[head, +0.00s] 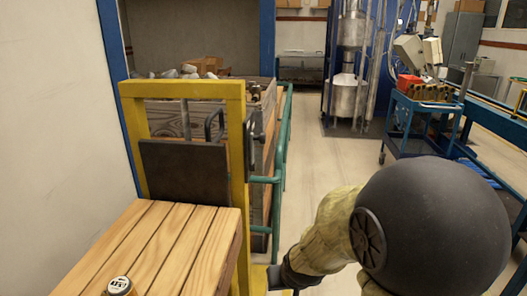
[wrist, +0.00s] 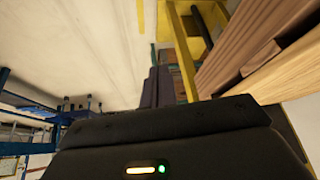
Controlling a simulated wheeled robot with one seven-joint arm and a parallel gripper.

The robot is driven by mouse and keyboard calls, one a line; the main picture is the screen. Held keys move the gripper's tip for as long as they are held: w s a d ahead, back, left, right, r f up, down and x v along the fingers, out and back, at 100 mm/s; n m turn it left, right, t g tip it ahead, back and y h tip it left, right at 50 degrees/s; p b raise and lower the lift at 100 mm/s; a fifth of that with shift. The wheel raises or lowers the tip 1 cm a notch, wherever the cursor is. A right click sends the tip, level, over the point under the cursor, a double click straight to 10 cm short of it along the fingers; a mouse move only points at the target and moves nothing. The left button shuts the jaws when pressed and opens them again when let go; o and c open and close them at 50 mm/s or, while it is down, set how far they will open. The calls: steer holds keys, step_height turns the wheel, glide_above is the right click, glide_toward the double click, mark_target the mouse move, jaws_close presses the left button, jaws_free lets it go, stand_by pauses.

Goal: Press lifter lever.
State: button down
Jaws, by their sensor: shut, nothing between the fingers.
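The lifter's yellow frame (head: 238,140) stands left of centre in the head view, with a dark upright plate (head: 185,170) across it. Yellow metal also shows at the top of the wrist view (wrist: 181,50). I cannot make out for certain which part is the lever. My gripper (wrist: 155,85) is shut and empty, its dark fingers side by side and pointing toward the floor beside the yellow frame. In the head view my arm reaches down at lower right, and a dark end part shows near the bottom edge, right of the yellow post. Contact with the lifter cannot be told.
A slatted wooden top (head: 165,245) with a small can (head: 121,287) is at lower left. Behind the frame is a wooden crate (head: 262,110) beside a teal rail (head: 284,150). A blue cart (head: 420,120) stands at back right. The middle floor (head: 310,160) is clear.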

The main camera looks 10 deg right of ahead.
mark_target(262, 143)
steer(key=w+r+m+t+h, duration=0.1)
steer(key=w+r+t, duration=0.25)
steer(key=w, duration=0.55)
steer(key=w+r+t+h, duration=0.1)
steer(key=w+r+t, duration=0.1)
steer(key=w+t, duration=0.45)
steer(key=w+a+r+t+h, duration=0.2)
steer(key=w+r+t, duration=0.2)
steer(key=r+t, duration=0.3)
steer(key=shift+w+r, duration=0.35)
steer(key=shift+r, duration=0.3)
steer(key=shift+a, duration=0.1)
steer(key=p+x, duration=0.2)
steer(key=x, duration=1.2)
steer(key=shift+r+p, duration=0.1)
steer(key=shift+p, duration=0.3)
steer(key=shift+w+a, duration=0.1)
steer(key=shift+a, duration=0.05)
